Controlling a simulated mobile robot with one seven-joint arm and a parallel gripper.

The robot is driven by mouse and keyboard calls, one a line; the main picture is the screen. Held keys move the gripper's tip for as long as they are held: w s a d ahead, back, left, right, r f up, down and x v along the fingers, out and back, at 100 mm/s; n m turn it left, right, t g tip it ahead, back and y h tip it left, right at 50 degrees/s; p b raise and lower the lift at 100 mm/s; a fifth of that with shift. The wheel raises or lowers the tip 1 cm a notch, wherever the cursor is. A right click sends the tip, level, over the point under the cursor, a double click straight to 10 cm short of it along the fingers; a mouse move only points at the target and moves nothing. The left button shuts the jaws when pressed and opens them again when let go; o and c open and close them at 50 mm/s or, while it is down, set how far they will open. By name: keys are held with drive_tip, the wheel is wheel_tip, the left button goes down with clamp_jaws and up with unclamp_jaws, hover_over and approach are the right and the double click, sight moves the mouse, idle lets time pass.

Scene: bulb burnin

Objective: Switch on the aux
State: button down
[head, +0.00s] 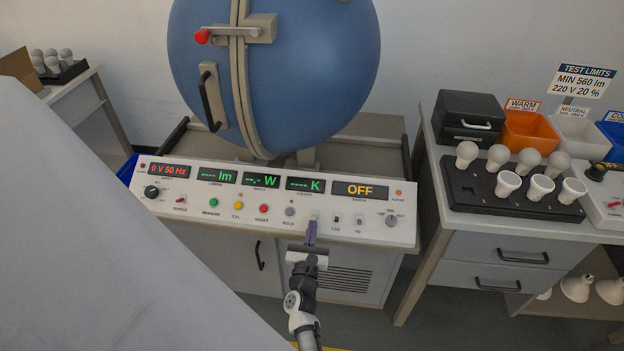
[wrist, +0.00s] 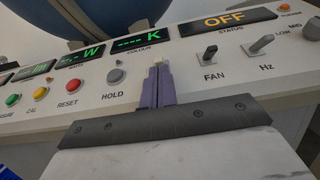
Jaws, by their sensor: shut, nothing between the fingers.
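My gripper (head: 311,226) is shut and empty, its purple fingers pointing at the sloped front panel (head: 250,232). In the wrist view the closed fingertips (wrist: 158,68) are at the panel between the grey HOLD button (wrist: 116,75) and the FAN toggle (wrist: 208,56). A small pale switch (head: 315,214) shows just beyond the fingertips in the head view. Its label is hidden by the fingers, so I cannot read whether it is the aux, nor tell its position. I cannot tell whether the fingertips touch it. The status display (head: 360,190) reads OFF.
The Hz toggle (wrist: 262,45) stands right of FAN, near a range knob (head: 391,220). Green, yellow and red (head: 264,209) buttons lie left of HOLD. The blue sphere (head: 280,70) rises behind the panel. A bulb rack (head: 465,200) stands on the right-hand table.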

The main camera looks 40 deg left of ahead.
drive_tip(key=shift+r+b, duration=0.3)
drive_tip(key=shift+b, duration=0.05)
drive_tip(key=shift+w+r+b, duration=0.2)
drive_tip(key=shift+r+b, duration=0.35)
drive_tip(key=shift+w+a+r+b, duration=0.15)
drive_tip(key=shift+w+r+b, duration=0.05)
drive_tip(key=shift+r, duration=0.3)
drive_tip(key=shift+w+a+r+b, duration=0.15)
drive_tip(key=shift+r+b, duration=0.05)
drive_tip(key=shift+r, duration=0.3)
